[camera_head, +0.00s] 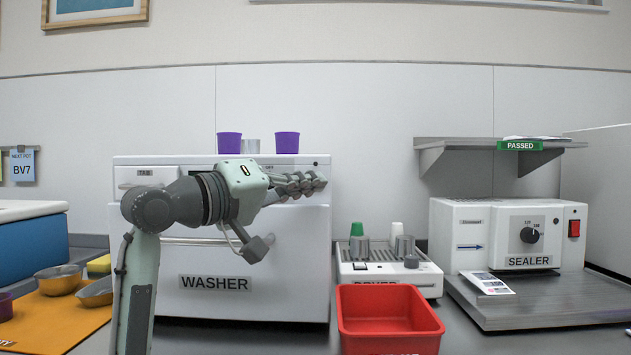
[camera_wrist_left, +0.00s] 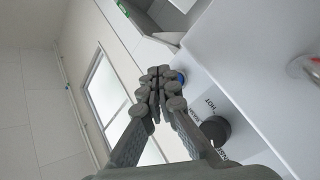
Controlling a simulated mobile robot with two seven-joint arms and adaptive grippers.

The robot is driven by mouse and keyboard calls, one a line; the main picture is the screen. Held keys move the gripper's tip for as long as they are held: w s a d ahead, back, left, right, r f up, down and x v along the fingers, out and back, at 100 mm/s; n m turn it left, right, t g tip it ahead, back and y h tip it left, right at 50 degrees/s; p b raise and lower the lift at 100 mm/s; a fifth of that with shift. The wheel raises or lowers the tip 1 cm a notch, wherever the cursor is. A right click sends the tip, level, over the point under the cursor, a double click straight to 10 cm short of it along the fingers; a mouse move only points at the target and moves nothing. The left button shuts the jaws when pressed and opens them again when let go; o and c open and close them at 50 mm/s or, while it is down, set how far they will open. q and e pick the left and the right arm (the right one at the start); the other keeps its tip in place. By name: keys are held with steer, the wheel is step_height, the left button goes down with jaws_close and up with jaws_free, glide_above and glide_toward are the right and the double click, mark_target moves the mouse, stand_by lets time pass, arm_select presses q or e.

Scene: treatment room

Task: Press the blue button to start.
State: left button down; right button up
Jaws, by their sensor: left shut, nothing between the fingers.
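The blue button (camera_wrist_left: 181,77) shows in the left wrist view as a small blue patch on the white washer front, right beside my fingertips and partly covered by them. In the head view my fingers hide it. My left gripper (camera_head: 318,181) is shut and empty, in front of the upper right of the washer (camera_head: 260,275); its fingertips also show in the left wrist view (camera_wrist_left: 161,76). I cannot tell whether the fingertips touch the button. My right gripper is in neither view.
A dark knob (camera_wrist_left: 215,130) with printed labels sits near the button. Purple cups (camera_head: 287,142) stand on the washer. A dryer unit (camera_head: 357,278), a red bin (camera_head: 388,321) and a sealer (camera_head: 459,223) are to the right. Metal bowls (camera_head: 58,279) stand on an orange mat at left.

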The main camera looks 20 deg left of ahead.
arm_select(q)
steer(key=shift+w+a, duration=0.1)
steer(key=shift+w, duration=0.25)
steer(key=shift+w+a+p, duration=0.15)
steer(key=shift+w+p, duration=0.25)
stand_by(0.5)
steer(key=shift+s, duration=0.15)
steer(key=shift+s+d, duration=0.25)
steer(key=shift+s, duration=0.4)
steer(key=s+p, duration=0.1)
steer(key=s, duration=0.1)
steer(key=s+d, duration=0.1)
steer(key=s, duration=0.2)
steer(key=shift+d+p, duration=0.2)
steer(key=shift+p, duration=0.2)
steer(key=shift+w, duration=0.1)
stand_by(0.6)
